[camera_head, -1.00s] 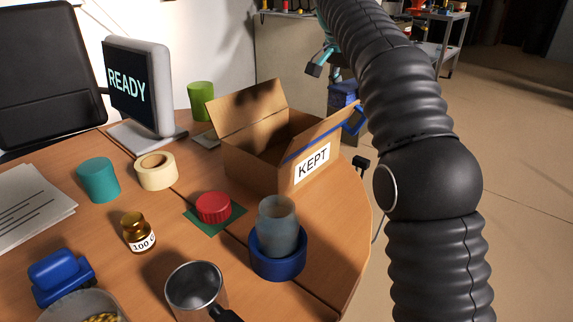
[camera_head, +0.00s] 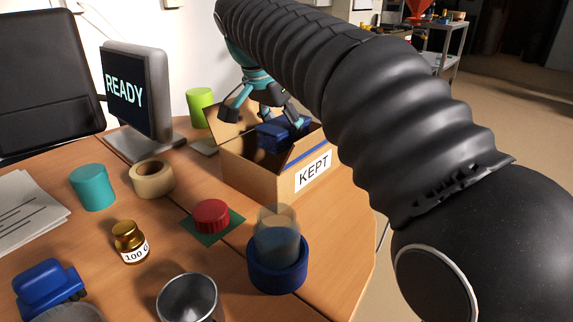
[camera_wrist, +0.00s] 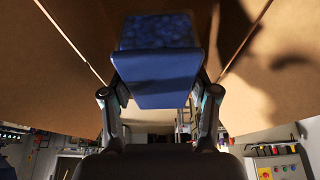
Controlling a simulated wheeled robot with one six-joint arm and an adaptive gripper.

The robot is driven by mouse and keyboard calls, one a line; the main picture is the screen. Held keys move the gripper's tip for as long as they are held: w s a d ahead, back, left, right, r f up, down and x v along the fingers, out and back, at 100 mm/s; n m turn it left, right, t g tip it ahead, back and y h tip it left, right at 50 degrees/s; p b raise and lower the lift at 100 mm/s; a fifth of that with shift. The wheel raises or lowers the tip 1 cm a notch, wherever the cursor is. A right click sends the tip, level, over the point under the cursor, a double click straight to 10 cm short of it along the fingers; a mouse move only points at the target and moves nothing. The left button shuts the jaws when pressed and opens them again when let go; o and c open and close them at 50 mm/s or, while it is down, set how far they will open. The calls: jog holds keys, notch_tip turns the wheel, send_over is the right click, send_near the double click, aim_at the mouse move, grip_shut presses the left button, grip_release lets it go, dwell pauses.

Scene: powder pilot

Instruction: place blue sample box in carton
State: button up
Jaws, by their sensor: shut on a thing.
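The blue sample box (camera_head: 283,131) is at the open top of the carton, between the raised flaps. It also shows large in the wrist view (camera_wrist: 158,80), between my fingers. My gripper (camera_head: 268,112) comes down from above and is shut on the box. In the wrist view both fingers (camera_wrist: 160,105) press on the sides of the box. The brown carton (camera_head: 258,175) with a KEPT label stands on the table's right part with its flaps open. Its cardboard walls (camera_wrist: 50,75) surround the box in the wrist view. The carton's floor is hidden in the head view.
A monitor reading READY (camera_head: 135,95) and a green cylinder (camera_head: 200,106) stand near the carton's left. In front are a red cap (camera_head: 211,215), a translucent cup (camera_head: 277,235) in a blue ring (camera_head: 277,278), a tape roll (camera_head: 152,180) and a brown bottle (camera_head: 130,243).

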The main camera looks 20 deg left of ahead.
jog(key=shift+f+b, duration=0.65)
jog(key=shift+f, duration=2.65)
jog(key=o, duration=1.4)
jog(key=shift+f, duration=0.1)
jog(key=shift+c, duration=0.2)
jog(key=p+v, duration=0.2)
jog(key=v, duration=1)
jog(key=shift+p, duration=0.3)
jog(key=shift+d, duration=0.1)
